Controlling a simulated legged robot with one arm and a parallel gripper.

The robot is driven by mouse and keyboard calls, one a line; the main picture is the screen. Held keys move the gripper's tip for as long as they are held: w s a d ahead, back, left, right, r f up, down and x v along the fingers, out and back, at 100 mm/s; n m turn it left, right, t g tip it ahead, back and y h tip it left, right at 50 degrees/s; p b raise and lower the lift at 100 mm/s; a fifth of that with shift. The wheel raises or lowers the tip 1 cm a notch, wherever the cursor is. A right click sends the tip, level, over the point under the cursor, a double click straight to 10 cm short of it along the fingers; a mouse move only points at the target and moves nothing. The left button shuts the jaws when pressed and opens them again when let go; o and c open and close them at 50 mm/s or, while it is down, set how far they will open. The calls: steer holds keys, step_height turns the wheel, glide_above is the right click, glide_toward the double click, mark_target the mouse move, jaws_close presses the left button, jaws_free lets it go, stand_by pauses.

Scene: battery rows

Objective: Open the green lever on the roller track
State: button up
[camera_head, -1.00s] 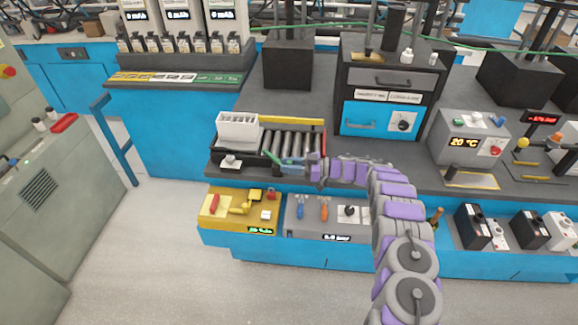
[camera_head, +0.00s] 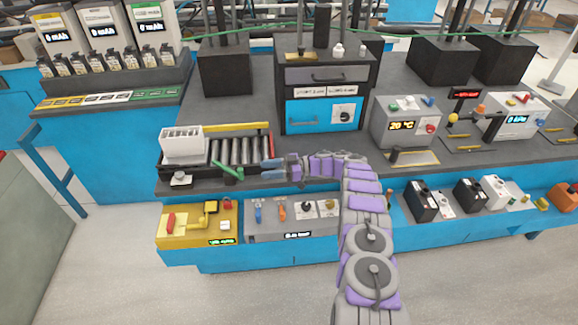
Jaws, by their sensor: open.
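The green lever (camera_head: 228,171) is a short bar at the front edge of the roller track (camera_head: 192,174). It slants down to the right across the front ends of the grey rollers. A white box (camera_head: 184,145) with a slotted top sits on the left part of the track.
A yellow bar (camera_head: 237,128) runs behind the rollers. A black and blue drawer cabinet (camera_head: 322,96) stands behind my arm. Below are a yellow panel (camera_head: 186,236) with a red handle and a grey panel (camera_head: 290,227) with small levers.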

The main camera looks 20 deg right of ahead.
steer(key=b+v, duration=0.2)
steer(key=v, duration=0.5)
steer(key=shift+d, duration=0.3)
